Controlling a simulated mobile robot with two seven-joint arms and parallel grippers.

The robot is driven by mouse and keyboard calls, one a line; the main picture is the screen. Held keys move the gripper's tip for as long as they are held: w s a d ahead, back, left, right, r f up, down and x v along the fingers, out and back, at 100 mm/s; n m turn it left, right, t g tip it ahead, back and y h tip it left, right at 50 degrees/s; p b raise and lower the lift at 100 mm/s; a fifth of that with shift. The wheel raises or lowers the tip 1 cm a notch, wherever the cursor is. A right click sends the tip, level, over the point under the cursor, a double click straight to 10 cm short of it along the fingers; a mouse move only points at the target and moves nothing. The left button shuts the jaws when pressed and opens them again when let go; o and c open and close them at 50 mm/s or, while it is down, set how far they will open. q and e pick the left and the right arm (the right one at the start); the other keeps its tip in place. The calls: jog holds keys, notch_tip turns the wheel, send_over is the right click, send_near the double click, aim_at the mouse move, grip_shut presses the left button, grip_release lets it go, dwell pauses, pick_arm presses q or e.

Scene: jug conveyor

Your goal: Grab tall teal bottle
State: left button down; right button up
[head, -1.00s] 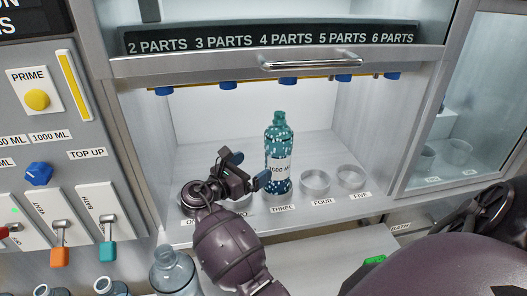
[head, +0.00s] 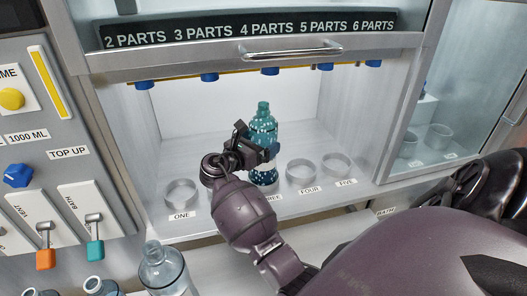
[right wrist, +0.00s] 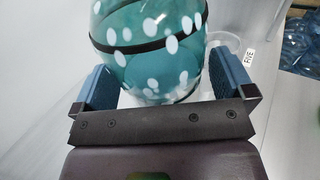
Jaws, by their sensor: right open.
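The tall teal bottle (head: 263,133) with white spots stands upright in the lit bay, at the spot labelled three. Its lower left side is partly hidden by my right gripper (head: 257,151) in the head view. In the right wrist view the bottle (right wrist: 150,45) sits between the two blue finger pads of my right gripper (right wrist: 168,85). The jaws are open, with the bottle between or just beyond the fingertips; I cannot tell whether either pad touches it. My left gripper is not in view.
Clear ring holders stand at spots one (head: 181,192), four (head: 301,172) and five (head: 336,165). Blue nozzles (head: 270,71) hang above. A clear bottle (head: 163,268) stands in front of the bay. Levers (head: 95,240) are on the left panel.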

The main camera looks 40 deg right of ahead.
jog(key=shift+d, duration=0.75)
jog(key=c, duration=1.2)
jog(key=shift+w, duration=0.1)
jog(key=shift+c, duration=0.3)
jog(key=shift+r, duration=0.15)
